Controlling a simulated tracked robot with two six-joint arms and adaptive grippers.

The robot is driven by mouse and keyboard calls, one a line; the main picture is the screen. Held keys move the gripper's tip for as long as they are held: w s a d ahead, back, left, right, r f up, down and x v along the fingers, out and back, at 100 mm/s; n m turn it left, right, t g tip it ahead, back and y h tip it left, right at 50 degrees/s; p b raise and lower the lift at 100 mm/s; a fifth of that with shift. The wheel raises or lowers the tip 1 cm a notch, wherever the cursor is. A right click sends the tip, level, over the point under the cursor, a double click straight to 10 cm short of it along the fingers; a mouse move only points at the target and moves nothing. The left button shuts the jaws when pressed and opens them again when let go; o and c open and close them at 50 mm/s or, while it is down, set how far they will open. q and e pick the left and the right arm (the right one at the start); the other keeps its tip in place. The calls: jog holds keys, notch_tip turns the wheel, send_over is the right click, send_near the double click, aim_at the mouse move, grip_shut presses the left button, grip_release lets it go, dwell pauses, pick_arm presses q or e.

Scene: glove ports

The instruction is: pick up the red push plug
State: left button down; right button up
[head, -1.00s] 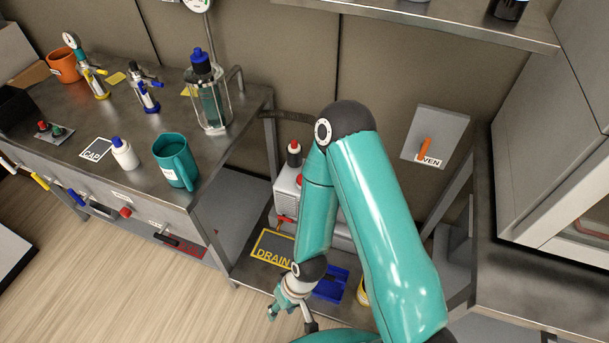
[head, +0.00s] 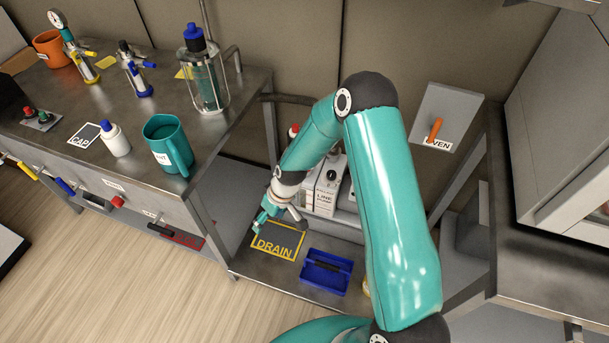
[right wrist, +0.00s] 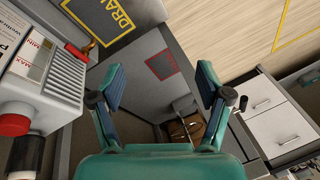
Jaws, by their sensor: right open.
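My right gripper (head: 278,219) hangs over the low shelf by the DRAIN mark, in front of the grey pump unit (head: 325,188). In the right wrist view its fingers (right wrist: 160,86) are spread with nothing between them. That view shows a round red plug-like piece (right wrist: 14,125) on the pump unit's side, left of and apart from the fingers. Another red knob (head: 118,202) sticks out of the workbench front. I cannot tell for sure which is the push plug. My right arm hides part of the pump unit in the head view. My left gripper is not in view.
A blue tray (head: 326,271) and the yellow-framed DRAIN mark (head: 278,246) are on the low shelf. The left workbench (head: 232,122) carries a teal mug (head: 167,145) and several bottles. A black-capped red-tipped piece stands near the pump. The wooden floor in front is clear.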

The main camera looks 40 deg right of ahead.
jog(key=w+d+r+n+h+b, duration=0.15)
jog(key=d+r, duration=0.25)
jog(key=d, duration=0.5)
jog(key=w+d+r+b, duration=0.2)
jog(key=d+r+b, duration=0.1)
jog(key=d, duration=0.5)
jog(key=w+d+r+n+h+b, duration=0.15)
jog(key=d+r, duration=0.25)
jog(key=d, duration=0.5)
jog(key=shift+t+y, duration=0.3)
jog(key=shift+t, duration=0.1)
jog(key=x, duration=0.7)
jog(key=w+x, duration=0.1)
jog(key=x, duration=0.2)
jog(key=shift+w+a+f+b, duration=0.1)
jog(key=shift+a+f+b, duration=0.15)
jog(key=shift+b, duration=0.1)
jog(key=shift+w+x, duration=0.1)
jog(key=shift+x, duration=1.35)
jog(key=shift+w+x, duration=0.15)
jog(key=shift+x, duration=1.25)
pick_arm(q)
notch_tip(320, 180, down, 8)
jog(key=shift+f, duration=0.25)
pick_arm(e)
jog(key=shift+r, duration=0.1)
jog(key=shift+c, duration=0.2)
jog(key=c, duration=1.2)
jog(key=shift+o, duration=0.2)
